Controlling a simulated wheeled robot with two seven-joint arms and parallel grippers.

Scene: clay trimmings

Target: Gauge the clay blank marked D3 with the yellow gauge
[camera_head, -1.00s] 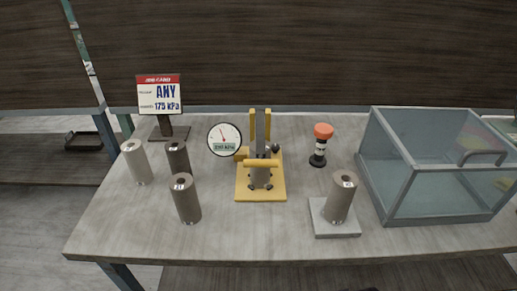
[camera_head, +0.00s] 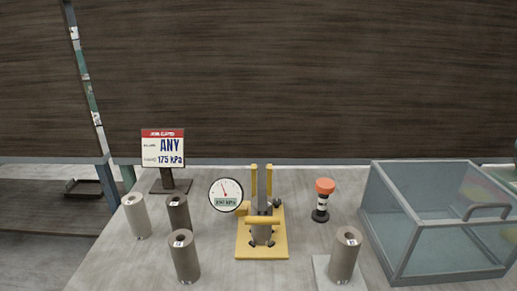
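The yellow gauge (camera_head: 262,246) stands mid-table, with two uprights and a yellow crossbar. A grey part sits between its uprights; I cannot tell if it is a blank. A round dial (camera_head: 226,194) with a red needle and a small kPa readout is at its left. A pale clay blank (camera_head: 137,217), a dark one (camera_head: 178,214) and a brown one (camera_head: 184,258) stand upright at the left. Another brown blank (camera_head: 344,256) stands on a light grey slab (camera_head: 321,272) at the right. Their tags are too small to read, so D3 cannot be picked out. Neither gripper shows.
A sign (camera_head: 163,148) reading "ANY" and "175 kPa" stands at the back left. An orange-topped black and white post (camera_head: 323,201) is right of the gauge. A clear grey-framed box (camera_head: 435,265) with a handle fills the table's right. Bare table lies between the blanks and gauge.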

